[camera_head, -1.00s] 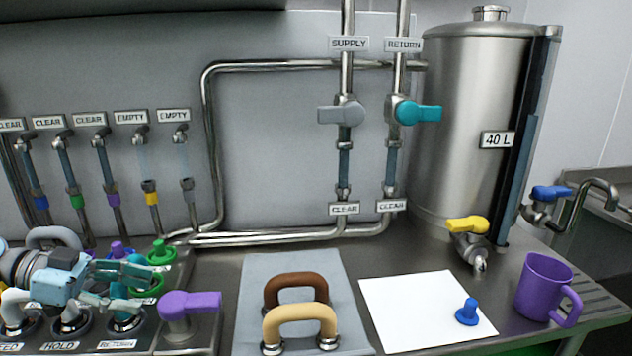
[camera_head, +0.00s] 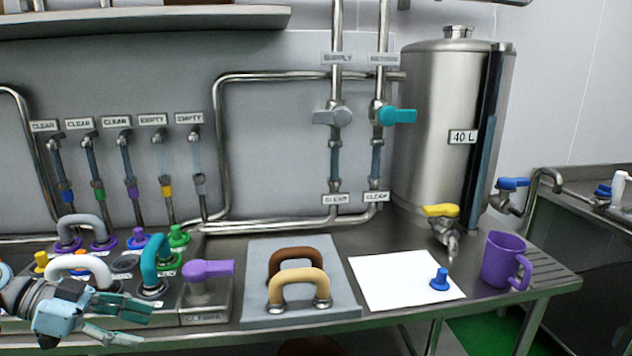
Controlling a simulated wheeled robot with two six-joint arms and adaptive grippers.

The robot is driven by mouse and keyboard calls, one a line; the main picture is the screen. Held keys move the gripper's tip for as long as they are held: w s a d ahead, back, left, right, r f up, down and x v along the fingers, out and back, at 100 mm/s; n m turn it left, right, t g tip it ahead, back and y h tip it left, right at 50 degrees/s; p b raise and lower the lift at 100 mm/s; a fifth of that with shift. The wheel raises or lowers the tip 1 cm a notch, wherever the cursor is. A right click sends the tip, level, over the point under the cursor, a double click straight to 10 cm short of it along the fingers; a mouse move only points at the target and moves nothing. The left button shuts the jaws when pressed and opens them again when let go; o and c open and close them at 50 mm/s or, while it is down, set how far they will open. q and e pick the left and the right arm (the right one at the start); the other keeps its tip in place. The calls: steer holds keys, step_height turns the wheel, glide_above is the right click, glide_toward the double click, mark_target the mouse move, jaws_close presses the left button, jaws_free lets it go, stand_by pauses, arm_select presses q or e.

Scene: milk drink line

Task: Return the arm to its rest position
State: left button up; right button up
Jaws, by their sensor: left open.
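My left gripper (camera_head: 138,323) is at the lower left, in front of the station panel with coloured pegs and hose handles. Its light-blue body and teal fingers point right, spread apart with nothing between them. It is close to the white handle (camera_head: 80,264) and the teal handle (camera_head: 157,262); whether it touches the panel edge cannot be told. My right gripper is out of view.
A purple valve lever (camera_head: 208,268) stands right of the teal handle. A grey mat (camera_head: 258,254) bears brown (camera_head: 296,258) and tan (camera_head: 300,285) handles. Further right are white paper (camera_head: 385,277) with a blue peg (camera_head: 440,280), a purple mug (camera_head: 503,260) and the steel tank (camera_head: 430,130).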

arm_select(q)
steer(key=s+d+f+n+g+y, duration=0.1)
steer(key=s+d+f+n+y, duration=0.2)
steer(key=f, duration=0.6)
steer(key=s+d+f+y, duration=0.2)
steer(key=s+f, duration=0.2)
steer(key=f, duration=0.4)
steer(key=s+d+f+n+g+y, duration=0.1)
steer(key=s+d+f+n+y, duration=0.2)
steer(key=f, duration=0.6)
steer(key=s+f+n+t+y, duration=0.2)
steer(key=s+n+y, duration=0.4)
steer(key=s, duration=1.1)
step_height(320, 180, down, 15)
steer(key=s+a+n+h+p, duration=0.1)
steer(key=s+a+p, duration=0.1)
steer(key=p, duration=0.2)
steer(key=s+f+g+p, duration=0.2)
steer(key=s+f+p, duration=0.1)
steer(key=s+f, duration=0.6)
steer(key=s+a, duration=0.1)
steer(key=s, duration=0.3)
steer(key=shift+f+n, duration=0.15)
steer(key=shift+n, duration=0.15)
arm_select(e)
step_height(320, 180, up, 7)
